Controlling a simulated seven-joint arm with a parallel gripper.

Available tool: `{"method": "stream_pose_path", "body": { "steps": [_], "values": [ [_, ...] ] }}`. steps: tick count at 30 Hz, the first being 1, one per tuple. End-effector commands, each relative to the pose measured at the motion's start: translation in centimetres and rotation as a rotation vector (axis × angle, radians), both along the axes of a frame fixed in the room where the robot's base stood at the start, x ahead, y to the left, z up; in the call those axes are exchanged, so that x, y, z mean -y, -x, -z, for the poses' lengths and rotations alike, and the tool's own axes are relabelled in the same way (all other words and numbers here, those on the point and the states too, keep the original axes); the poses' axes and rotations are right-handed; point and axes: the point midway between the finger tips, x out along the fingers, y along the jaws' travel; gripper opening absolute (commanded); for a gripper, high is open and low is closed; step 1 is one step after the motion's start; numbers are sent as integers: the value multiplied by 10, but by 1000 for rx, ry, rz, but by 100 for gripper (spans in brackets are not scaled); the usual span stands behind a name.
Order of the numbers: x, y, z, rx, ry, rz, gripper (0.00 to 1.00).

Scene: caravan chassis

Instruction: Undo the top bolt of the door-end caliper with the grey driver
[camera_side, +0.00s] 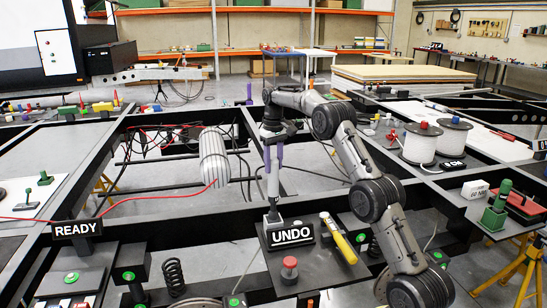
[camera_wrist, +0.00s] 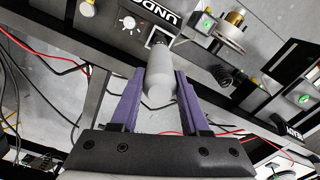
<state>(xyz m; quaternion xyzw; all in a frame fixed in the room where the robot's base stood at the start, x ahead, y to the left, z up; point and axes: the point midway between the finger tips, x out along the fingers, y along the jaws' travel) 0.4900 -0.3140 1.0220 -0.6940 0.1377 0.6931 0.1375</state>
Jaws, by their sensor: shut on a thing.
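My gripper (camera_side: 273,168) hangs above the black frame behind the UNDO sign (camera_side: 292,235). In the wrist view its purple fingers (camera_wrist: 160,73) are shut on the grey driver (camera_wrist: 160,88), one on each side of the handle. The driver (camera_side: 273,190) points down, with its lower end beside the sign at the plate. In the wrist view its far end reaches a small square socket or block (camera_wrist: 157,39) near the sign; I cannot tell whether they touch. I cannot make out the door-end caliper or its top bolt for certain.
A yellow-handled tool (camera_side: 338,238) and a red-capped piece (camera_side: 289,268) are on the plate by the sign. A READY sign (camera_side: 77,229) and a black spring (camera_side: 173,276) stand to the left. A pale ribbed cylinder (camera_side: 213,158) and red cables are near my gripper.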

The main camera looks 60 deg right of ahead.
Motion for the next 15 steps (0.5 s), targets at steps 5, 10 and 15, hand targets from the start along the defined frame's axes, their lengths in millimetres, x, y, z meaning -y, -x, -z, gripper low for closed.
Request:
{"method": "stream_pose_path", "body": {
  "steps": [5, 10, 15],
  "values": [
    [0, 0, 13, 2, 2, 0, 0],
    [0, 0, 27, 2, 2, 0, 0],
    [0, 0, 41, 3, 2, 0, 0]
  ]
}}
